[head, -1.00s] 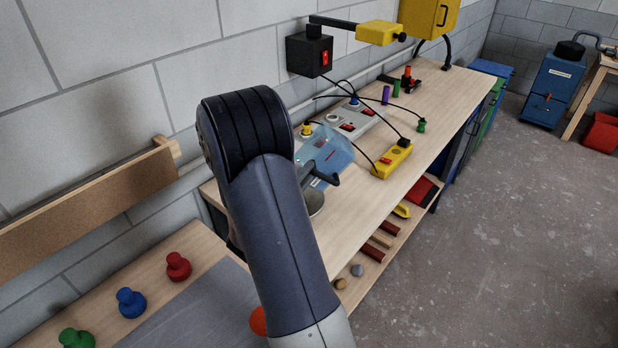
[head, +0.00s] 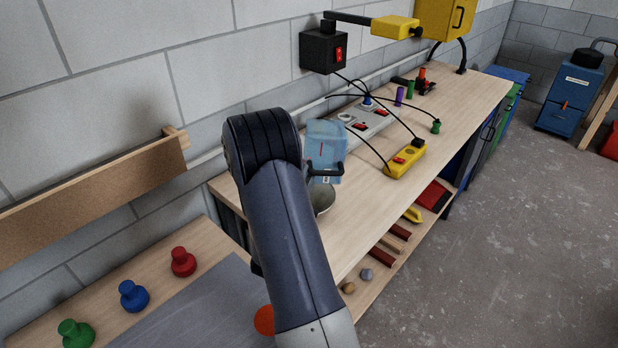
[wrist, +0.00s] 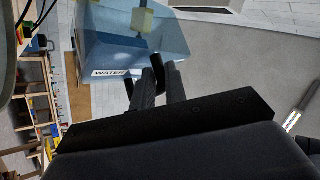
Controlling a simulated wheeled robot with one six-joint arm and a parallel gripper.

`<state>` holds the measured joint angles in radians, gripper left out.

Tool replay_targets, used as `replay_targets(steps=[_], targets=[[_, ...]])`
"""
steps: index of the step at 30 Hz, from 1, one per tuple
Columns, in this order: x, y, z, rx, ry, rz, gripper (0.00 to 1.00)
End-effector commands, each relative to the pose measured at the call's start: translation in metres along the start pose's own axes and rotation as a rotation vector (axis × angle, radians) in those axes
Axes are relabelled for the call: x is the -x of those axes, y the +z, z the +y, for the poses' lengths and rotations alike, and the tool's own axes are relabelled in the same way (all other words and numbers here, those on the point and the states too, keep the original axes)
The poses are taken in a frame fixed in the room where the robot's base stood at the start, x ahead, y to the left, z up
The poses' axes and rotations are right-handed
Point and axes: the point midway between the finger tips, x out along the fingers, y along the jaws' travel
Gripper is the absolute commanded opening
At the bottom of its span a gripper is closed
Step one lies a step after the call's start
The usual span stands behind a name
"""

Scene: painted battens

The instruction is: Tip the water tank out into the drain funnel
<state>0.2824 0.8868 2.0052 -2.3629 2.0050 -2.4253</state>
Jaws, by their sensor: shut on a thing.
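The water tank (head: 326,143) is a see-through blue box with a dark handle, close to upright above the bench in the head view. In the wrist view the tank (wrist: 135,38) fills the upper middle, with a white WATER label on its lower edge. My gripper (wrist: 157,77) is shut on the tank's dark handle. In the head view my arm hides the gripper. A grey-green rounded thing (head: 323,199), perhaps the drain funnel, shows below the tank, partly hidden by my arm. I cannot tell how much water the tank holds.
A grey socket strip (head: 366,122), a yellow power block (head: 406,159) and loose black cables lie on the bench right of the tank. A black switch box (head: 323,50) is on the wall behind. The bench front (head: 366,200) is clear.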

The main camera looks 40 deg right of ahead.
Motion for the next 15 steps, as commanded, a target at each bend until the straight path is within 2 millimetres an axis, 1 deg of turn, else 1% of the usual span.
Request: replay_targets(steps=[1, 15], targets=[[0.003, 0.0023, 0.0027, 0.015, -0.015, 0.002, 0.0], [0.0055, 0.005, -0.0008, 0.081, -0.081, -0.007, 0.0]])
